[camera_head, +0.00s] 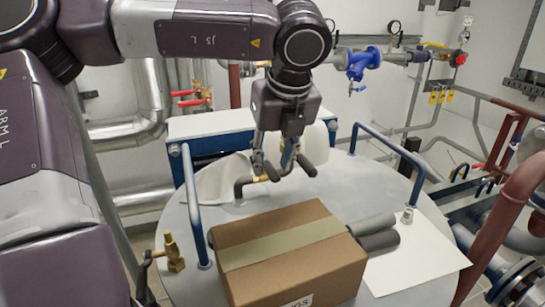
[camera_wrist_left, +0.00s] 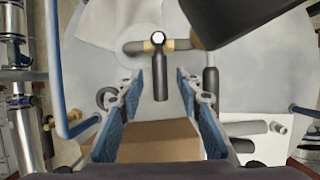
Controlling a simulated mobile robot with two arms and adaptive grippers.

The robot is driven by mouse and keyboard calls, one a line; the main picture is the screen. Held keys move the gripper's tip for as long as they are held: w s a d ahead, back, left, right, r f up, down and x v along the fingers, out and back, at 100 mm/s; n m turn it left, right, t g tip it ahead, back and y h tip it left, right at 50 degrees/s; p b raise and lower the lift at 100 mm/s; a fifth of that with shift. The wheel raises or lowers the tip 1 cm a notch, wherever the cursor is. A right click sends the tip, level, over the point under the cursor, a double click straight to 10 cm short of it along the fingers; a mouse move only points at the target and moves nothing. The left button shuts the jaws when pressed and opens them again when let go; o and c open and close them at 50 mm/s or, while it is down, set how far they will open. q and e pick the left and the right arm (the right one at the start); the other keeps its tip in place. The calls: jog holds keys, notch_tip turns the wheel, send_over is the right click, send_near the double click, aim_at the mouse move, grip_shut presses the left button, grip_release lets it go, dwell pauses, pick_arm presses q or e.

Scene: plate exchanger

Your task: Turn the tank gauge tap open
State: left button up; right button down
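The gauge tap is on the round grey tank top, with a dark pipe, brass fittings and a black lever (camera_wrist_left: 160,80) in the left wrist view. In that view the lever points down the picture. My left gripper (camera_wrist_left: 158,76) is open, its two blue-padded fingers on either side of the lever with gaps showing; I cannot tell the height between them. In the head view the left gripper (camera_head: 274,162) points down over the tank's back half, among black handle ends and a bent dark pipe (camera_head: 243,186). The fingers partly hide the tap there. My right gripper is not in view.
A cardboard box (camera_head: 290,255) lies on the front of the tank lid (camera_head: 190,240), beside grey tubes (camera_head: 372,228) and a white sheet (camera_head: 415,258). Blue rails (camera_head: 190,200) stand at left and right (camera_head: 418,182). A pale canister (camera_head: 316,143) is behind the gripper.

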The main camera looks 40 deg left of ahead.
pick_arm(q)
jog(key=shift+f, duration=0.25)
grip_shut()
jog(key=shift+a, duration=0.1)
dwell(0.3)
